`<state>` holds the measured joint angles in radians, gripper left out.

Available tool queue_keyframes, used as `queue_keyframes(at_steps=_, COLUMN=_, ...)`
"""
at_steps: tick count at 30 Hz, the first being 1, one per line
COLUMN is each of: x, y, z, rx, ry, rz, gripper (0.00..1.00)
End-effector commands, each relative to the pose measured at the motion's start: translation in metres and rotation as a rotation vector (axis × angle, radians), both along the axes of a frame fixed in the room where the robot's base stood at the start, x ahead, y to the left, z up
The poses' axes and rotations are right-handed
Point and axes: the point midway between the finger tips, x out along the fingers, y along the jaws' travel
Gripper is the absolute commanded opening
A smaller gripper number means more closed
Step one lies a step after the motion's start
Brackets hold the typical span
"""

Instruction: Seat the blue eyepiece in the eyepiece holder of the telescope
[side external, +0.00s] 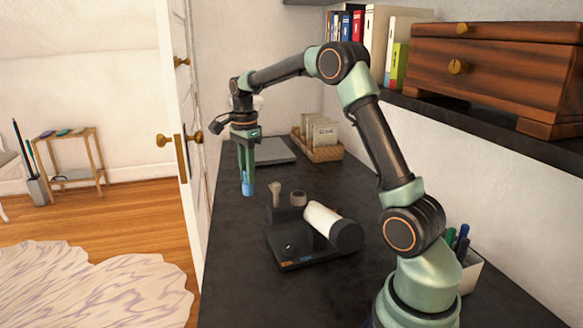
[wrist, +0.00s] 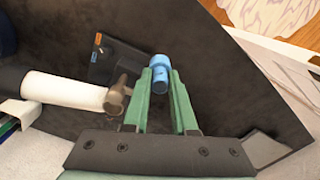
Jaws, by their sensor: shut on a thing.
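The blue eyepiece (side external: 247,188) is between the fingertips of my gripper (side external: 248,172), which is shut on it. It hangs roughly upright, seemingly above the dark table, left of the telescope. In the wrist view the eyepiece (wrist: 158,70) shows at the fingertips (wrist: 161,78). The telescope has a white tube (side external: 322,222) with a black end and stands on a black base (side external: 290,262).
A flat grey slab (side external: 268,152) and a wooden tray of cards (side external: 318,142) lie at the back of the table. A pen holder (side external: 470,272) stands at the right. A shelf (side external: 480,115) runs along the wall. The table's left front is clear.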

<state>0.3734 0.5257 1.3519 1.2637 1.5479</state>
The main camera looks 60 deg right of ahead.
Motion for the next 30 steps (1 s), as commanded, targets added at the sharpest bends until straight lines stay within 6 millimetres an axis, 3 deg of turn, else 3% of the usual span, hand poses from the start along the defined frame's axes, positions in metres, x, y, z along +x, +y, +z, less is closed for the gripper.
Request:
queue_keyframes(at_steps=3, x=0.001, y=0.0, z=0.022, rx=-0.001, ry=-0.004, rz=0.0, gripper=0.0)
queue_keyframes(at_steps=11, x=-0.009, y=-0.01, z=0.056, rx=-0.002, ry=-0.005, rz=-0.03, gripper=0.0)
queue_keyframes(at_steps=22, x=-0.087, y=-0.058, z=0.15, rx=-0.003, ry=-0.005, rz=-0.225, gripper=0.0)
queue_keyframes(at_steps=27, x=-0.11, y=-0.065, z=0.171, rx=-0.001, ry=-0.002, rz=-0.273, gripper=0.0)
queue_keyframes(at_steps=30, x=-0.115, y=-0.065, z=0.167, rx=0.001, ry=0.002, rz=-0.281, gripper=0.0)
